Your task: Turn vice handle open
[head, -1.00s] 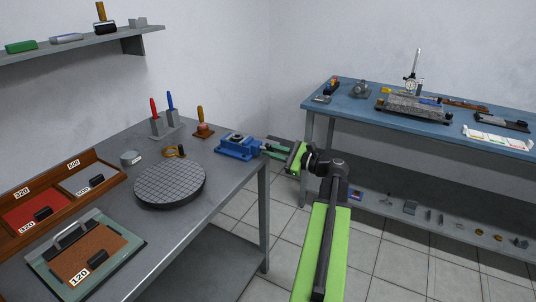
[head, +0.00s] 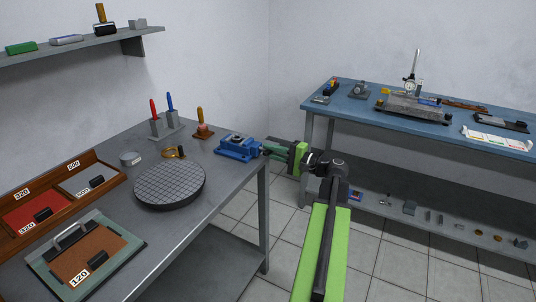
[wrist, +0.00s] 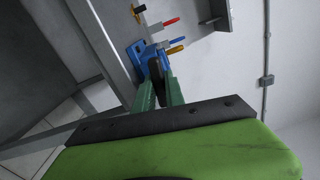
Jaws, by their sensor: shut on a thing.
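The blue vice (head: 238,148) stands at the right end of the grey bench in the head view. It also shows in the wrist view (wrist: 136,53), beyond my fingers. My gripper (head: 270,151) reaches in from the right to the vice's handle end. Its two green fingers (wrist: 158,92) are shut on the dark vice handle (wrist: 155,68). The fingers hide most of the handle, so its exact angle cannot be told. What lies between the vice jaws is too small to make out.
The grey bench (head: 197,225) also holds a round gridded plate (head: 170,184), a block with red and blue-handled tools (head: 165,124) and a wooden-handled tool (head: 202,124). A blue table (head: 350,113) stands at the right. Tiled floor lies open between them.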

